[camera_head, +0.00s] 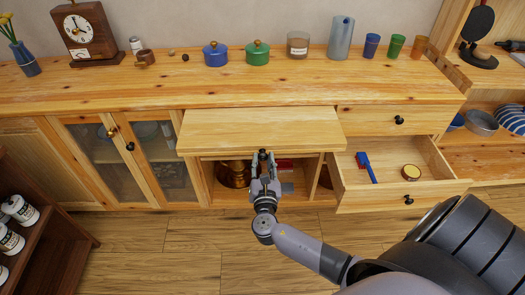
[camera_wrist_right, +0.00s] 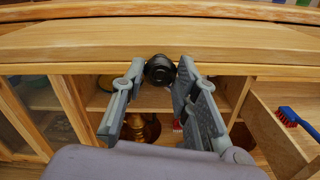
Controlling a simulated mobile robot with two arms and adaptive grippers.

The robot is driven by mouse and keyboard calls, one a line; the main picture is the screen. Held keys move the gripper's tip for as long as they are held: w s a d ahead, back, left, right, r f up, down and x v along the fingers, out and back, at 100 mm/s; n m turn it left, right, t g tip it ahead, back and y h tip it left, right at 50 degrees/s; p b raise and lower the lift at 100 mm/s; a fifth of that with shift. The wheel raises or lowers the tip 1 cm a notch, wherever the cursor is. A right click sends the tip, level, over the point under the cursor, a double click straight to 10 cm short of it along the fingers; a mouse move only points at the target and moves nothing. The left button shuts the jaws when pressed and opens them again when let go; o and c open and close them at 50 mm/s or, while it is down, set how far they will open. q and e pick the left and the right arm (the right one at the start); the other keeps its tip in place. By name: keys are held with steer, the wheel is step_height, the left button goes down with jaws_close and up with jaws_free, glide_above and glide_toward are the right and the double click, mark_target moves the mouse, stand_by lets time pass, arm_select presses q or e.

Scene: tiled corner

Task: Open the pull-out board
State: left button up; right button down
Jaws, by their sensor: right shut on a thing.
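The pull-out board (camera_head: 258,130) is a flat light-wood slab under the countertop. In the head view it stands out from the sideboard's front over an open compartment. Its front edge spans the upper part of the right wrist view (camera_wrist_right: 90,45). A round black knob (camera_wrist_right: 160,69) sits at the middle of that edge. My right gripper (camera_head: 263,156) is at the front edge, its fingers on both sides of the knob and shut on it. The gripper hides most of the knob in the head view. My left gripper is not in view.
Right of the board, a lower drawer (camera_head: 437,187) stands open with a blue brush (camera_head: 368,167) and a round tin (camera_head: 411,172) inside. A closed drawer (camera_head: 375,121) is above it. Glass doors (camera_head: 100,160) are on the left. Pots and cups stand on the countertop (camera_head: 150,85).

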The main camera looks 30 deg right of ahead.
steer(key=shift+v, duration=0.75)
steer(key=shift+s, duration=0.1)
steer(key=c, duration=1.4)
jaws_free()
steer(key=shift+o, duration=0.9)
steer(key=shift+s+a+f, duration=0.1)
steer(key=shift+s+a, duration=0.15)
steer(key=shift+s, duration=0.05)
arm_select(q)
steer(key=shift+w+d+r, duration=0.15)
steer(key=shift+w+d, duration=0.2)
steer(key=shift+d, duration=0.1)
arm_select(e)
steer(key=v, duration=1.1)
steer(key=shift+s, duration=0.15)
